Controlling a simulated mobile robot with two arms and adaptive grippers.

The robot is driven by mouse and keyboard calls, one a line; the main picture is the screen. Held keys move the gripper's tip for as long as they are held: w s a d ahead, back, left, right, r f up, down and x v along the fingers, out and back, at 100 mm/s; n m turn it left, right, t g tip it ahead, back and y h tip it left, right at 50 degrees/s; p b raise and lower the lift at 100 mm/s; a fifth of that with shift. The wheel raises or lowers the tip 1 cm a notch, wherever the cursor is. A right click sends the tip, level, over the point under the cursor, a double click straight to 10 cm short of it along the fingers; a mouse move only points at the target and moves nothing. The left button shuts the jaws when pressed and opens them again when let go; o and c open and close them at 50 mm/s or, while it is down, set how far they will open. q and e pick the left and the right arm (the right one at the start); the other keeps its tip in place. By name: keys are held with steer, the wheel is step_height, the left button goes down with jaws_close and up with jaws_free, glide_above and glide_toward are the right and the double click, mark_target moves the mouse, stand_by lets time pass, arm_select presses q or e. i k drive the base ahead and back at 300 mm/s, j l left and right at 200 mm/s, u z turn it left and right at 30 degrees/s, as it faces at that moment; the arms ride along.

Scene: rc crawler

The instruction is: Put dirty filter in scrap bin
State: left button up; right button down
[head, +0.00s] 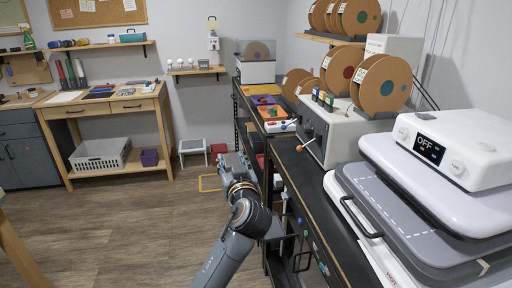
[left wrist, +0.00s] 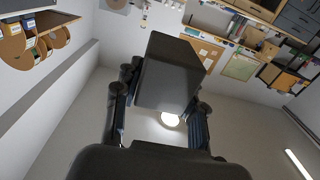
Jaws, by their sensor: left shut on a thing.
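My left gripper (head: 232,166) is in the middle of the head view, over the floor beside the long black bench. In the left wrist view its two fingers are shut on a dark grey, box-shaped thing (left wrist: 168,72), which I take to be the dirty filter. The block sticks out past the fingertips and is clear of other surfaces in that view. In the head view I cannot make the block out clearly from the gripper. I cannot tell which container is the scrap bin. My right gripper is not in view.
The black bench (head: 308,205) runs along the right, with a heat press (head: 430,180) and spools (head: 380,83). Floor on the left is clear.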

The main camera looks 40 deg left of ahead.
mark_target(259, 149)
steer(key=j+u, duration=0.1)
steer(key=u, duration=1.65)
steer(key=i+u, duration=0.35)
steer(key=i, duration=3.5)
steer(key=i+j+z, duration=0.1)
steer(key=i+z, duration=0.2)
steer(key=i, duration=0.15)
steer(key=i+j+z, duration=0.25)
steer(key=i, duration=0.2)
steer(key=i+j+z, duration=0.15)
steer(key=i+z, duration=0.25)
steer(key=z, duration=2.1)
